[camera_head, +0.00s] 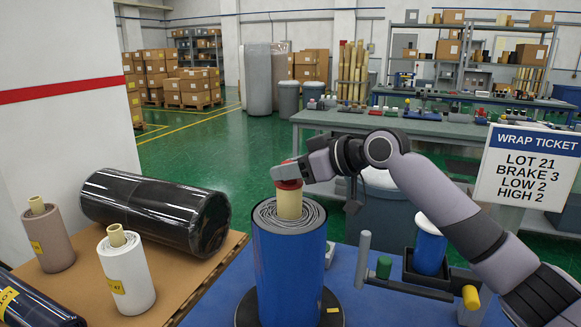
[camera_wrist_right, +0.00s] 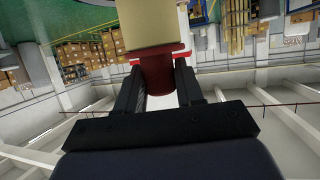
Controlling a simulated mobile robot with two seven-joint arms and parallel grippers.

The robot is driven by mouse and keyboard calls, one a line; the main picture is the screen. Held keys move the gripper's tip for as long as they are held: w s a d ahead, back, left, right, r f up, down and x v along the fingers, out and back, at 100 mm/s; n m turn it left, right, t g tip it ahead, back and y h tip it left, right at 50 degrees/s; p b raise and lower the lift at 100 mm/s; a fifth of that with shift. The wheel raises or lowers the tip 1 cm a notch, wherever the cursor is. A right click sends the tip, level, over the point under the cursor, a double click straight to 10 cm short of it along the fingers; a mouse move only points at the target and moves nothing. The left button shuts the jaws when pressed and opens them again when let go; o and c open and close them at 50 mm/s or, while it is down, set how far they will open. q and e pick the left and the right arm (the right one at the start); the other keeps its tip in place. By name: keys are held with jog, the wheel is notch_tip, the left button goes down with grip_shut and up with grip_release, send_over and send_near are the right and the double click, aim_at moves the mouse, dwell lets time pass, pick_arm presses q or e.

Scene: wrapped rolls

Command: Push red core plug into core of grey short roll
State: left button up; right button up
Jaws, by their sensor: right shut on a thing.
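The red core plug (camera_head: 288,185) is at the top end of a cream core (camera_head: 290,206). This core stands up out of a roll (camera_head: 291,265) with grey windings on top and a blue wrapped side. My right gripper (camera_head: 287,172) is shut on the plug from above. In the right wrist view the red plug (camera_wrist_right: 160,72) sits between the fingers, its flange against the end of the cream core (camera_wrist_right: 155,25). How deep the plug is in the core is hidden. My left gripper is not in view.
The roll stands on a dark round plate (camera_head: 330,308) on a blue surface. At left, a brown-grey roll (camera_head: 52,245), a white roll (camera_head: 127,275) and a black wrapped roll (camera_head: 160,208) are on a brown table. A blue-and-white spool (camera_head: 430,248) is at right.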

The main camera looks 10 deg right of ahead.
jog(key=shift+f, duration=0.15)
jog(key=o, duration=1.1)
jog(key=b+v, duration=0.1)
jog(key=v, duration=0.6)
